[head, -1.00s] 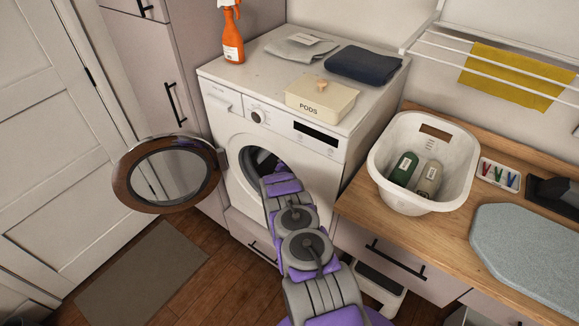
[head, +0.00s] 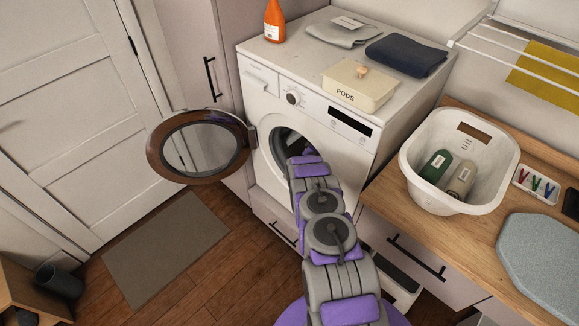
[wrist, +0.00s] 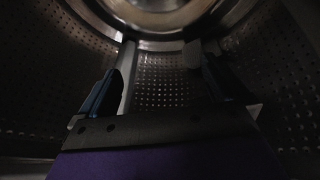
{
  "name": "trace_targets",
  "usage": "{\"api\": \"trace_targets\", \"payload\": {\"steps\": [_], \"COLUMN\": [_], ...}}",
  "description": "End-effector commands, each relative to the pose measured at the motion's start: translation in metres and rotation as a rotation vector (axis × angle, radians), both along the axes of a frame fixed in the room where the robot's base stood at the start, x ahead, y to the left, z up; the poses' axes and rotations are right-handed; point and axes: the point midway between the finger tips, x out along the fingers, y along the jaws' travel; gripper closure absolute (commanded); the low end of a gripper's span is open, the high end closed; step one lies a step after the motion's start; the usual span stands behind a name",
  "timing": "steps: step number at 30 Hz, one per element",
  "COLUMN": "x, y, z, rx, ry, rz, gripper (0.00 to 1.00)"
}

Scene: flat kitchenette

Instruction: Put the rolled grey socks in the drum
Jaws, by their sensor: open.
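The washing machine (head: 315,105) has its round door (head: 198,145) swung open to the left. My arm reaches into the drum (head: 285,142) in the head view, and its end is hidden inside. In the wrist view the perforated metal drum wall (wrist: 165,85) surrounds my gripper (wrist: 160,72). Its two fingers are spread apart, with nothing clearly held between them. I cannot make out the rolled grey socks in either view; the drum is dark. A small pale grey shape by the right finger is too dim to identify.
On the machine stand an orange bottle (head: 274,20), a pods box (head: 357,86) and folded grey (head: 343,32) and navy (head: 405,54) cloths. A white basket (head: 490,195) holding bottles sits on the right counter. A mat (head: 165,248) lies on the floor.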

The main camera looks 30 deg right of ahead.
Motion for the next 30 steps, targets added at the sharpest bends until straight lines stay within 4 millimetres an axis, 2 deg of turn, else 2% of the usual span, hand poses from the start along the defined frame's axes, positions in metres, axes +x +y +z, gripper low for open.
{"api": "trace_targets", "payload": {"steps": [3,30], "x": [-0.004,-0.059], "y": [0.018,0.167], "z": [0.008,0.037], "rx": [-0.003,-0.003], "ry": [-0.001,0.0], "rz": [0.004,0.004], "gripper": [0.0,0.0]}}
